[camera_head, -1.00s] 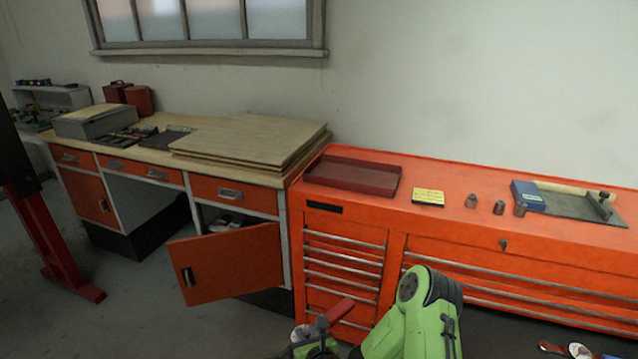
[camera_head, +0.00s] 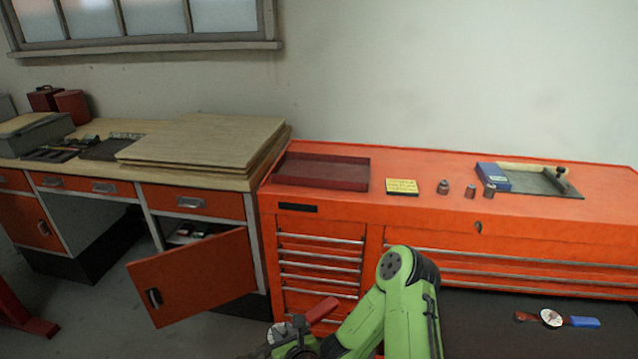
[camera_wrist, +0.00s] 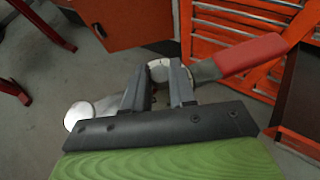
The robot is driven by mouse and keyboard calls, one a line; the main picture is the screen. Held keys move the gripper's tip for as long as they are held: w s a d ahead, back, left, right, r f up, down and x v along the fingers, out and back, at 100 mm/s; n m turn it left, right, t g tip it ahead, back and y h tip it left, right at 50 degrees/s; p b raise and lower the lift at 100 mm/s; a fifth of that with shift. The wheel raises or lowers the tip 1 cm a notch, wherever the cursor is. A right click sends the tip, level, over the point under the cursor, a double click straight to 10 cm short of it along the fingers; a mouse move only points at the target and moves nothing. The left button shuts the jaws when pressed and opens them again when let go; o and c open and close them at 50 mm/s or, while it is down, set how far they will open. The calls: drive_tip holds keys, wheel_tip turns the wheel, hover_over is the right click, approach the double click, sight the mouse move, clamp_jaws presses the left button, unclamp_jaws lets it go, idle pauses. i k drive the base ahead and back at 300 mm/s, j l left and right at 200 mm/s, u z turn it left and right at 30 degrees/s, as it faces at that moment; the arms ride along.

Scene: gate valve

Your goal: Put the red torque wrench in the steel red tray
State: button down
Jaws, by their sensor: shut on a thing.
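The red torque wrench has a red handle (camera_head: 322,310), a grey shaft and a round pale dial. In the wrist view its red handle (camera_wrist: 250,55) points up and right. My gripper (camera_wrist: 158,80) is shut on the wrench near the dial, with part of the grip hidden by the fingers. In the head view my gripper (camera_head: 290,342) is low at the bottom edge, below the cabinet top and partly cut off. The steel red tray (camera_head: 322,172) is shallow, dark red and looks empty. It lies on the left end of the orange cabinet top, apart from my gripper.
A yellow pad (camera_head: 402,187), small metal fittings (camera_head: 470,191) and a blue box (camera_head: 494,177) stand right of the tray. Stacked boards (camera_head: 205,142) lie on the left bench. An open cabinet door (camera_head: 195,277) juts out. A blue-handled tool (camera_head: 582,322) lies lower right.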

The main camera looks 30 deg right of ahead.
sight(324, 174)
drive_tip(key=i+j+z, duration=0.1)
drive_tip(key=i+j, duration=0.15)
drive_tip(key=i+j+z, duration=0.2)
drive_tip(key=i+j, duration=0.2)
drive_tip(key=j, duration=0.25)
drive_tip(key=i+j+z, duration=0.2)
drive_tip(key=i+j, duration=0.15)
drive_tip(key=j, duration=0.3)
drive_tip(key=i+j+z, duration=0.1)
drive_tip(key=j, duration=0.3)
drive_tip(key=i+j+z, duration=0.1)
drive_tip(key=i+j, duration=0.15)
drive_tip(key=i+j+z, duration=0.1)
drive_tip(key=j, duration=0.4)
